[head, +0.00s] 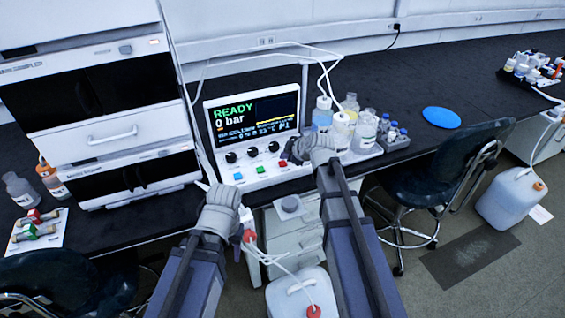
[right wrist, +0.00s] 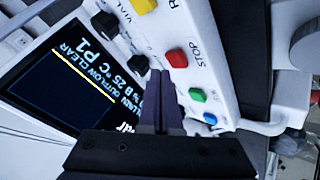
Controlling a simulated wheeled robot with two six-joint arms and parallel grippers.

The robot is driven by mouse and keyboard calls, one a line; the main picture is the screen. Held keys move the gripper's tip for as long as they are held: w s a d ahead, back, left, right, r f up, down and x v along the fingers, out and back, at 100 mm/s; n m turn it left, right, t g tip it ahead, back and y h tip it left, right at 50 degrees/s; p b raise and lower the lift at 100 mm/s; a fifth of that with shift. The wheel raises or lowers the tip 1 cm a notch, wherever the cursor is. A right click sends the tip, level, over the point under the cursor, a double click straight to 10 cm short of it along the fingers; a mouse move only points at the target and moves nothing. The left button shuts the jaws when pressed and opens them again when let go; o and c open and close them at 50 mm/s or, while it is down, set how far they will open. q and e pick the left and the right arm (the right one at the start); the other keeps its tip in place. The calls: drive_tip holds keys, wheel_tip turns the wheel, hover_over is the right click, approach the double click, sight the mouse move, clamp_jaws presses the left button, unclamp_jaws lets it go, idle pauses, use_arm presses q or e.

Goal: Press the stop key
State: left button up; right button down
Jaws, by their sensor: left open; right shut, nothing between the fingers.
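The control unit (head: 243,116) has a lit screen reading READY and 0 bar. On its lower panel the red stop key (head: 283,163) sits to the right of a green and a blue key. In the right wrist view the red key (right wrist: 177,58) has STOP printed beside it. My right gripper (head: 294,158) is shut and empty at the panel's right part. Its fingertips (right wrist: 158,74) appear just beside the red key; I cannot tell whether they touch anything. My left gripper (head: 207,186) is open and empty, low at the left of the unit.
Black knobs (head: 231,157) line the panel above the keys. A yellow key (right wrist: 143,6) is beyond the red one. Bottles (head: 365,130) in a tray stand right of the unit. An instrument stack (head: 100,100) stands at left. The bench is clear around a blue disc (head: 441,117).

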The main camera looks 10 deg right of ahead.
sight(285, 164)
drive_tip(key=shift+r+p, duration=2.4)
drive_tip(key=shift+r, duration=0.1)
drive_tip(key=shift+f, duration=0.1)
drive_tip(key=shift+s, duration=0.1)
